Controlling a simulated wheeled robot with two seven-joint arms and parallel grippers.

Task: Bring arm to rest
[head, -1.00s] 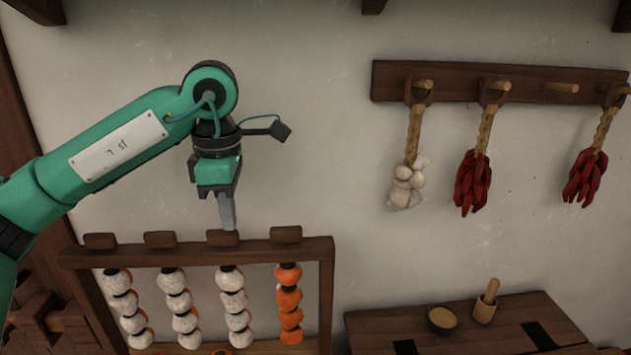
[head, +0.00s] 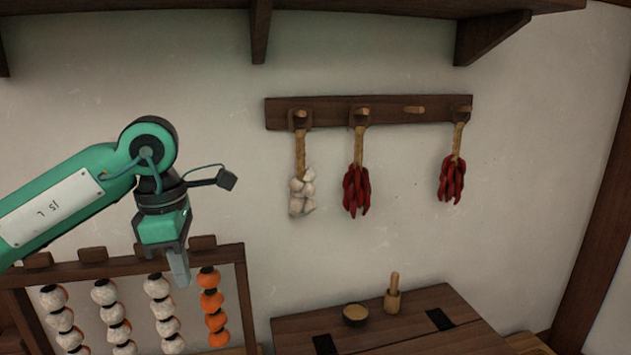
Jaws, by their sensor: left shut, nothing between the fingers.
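My left gripper (head: 179,268) hangs from the green left arm at the left of the head view, fingers pointing down. It is shut and empty. Its fingertips show in front of the top bar of a dark wooden drying rack (head: 120,263), near the strings hung there; I cannot tell whether they touch it. My right arm and right gripper are not in view.
The rack holds several strings of white pieces (head: 160,308) and one of orange pieces (head: 212,305). A wall peg rail (head: 385,113) carries garlic (head: 301,192) and two chili bunches (head: 356,188), (head: 451,180). A bowl (head: 355,315) and mortar (head: 392,300) stand on a wooden chest (head: 400,330).

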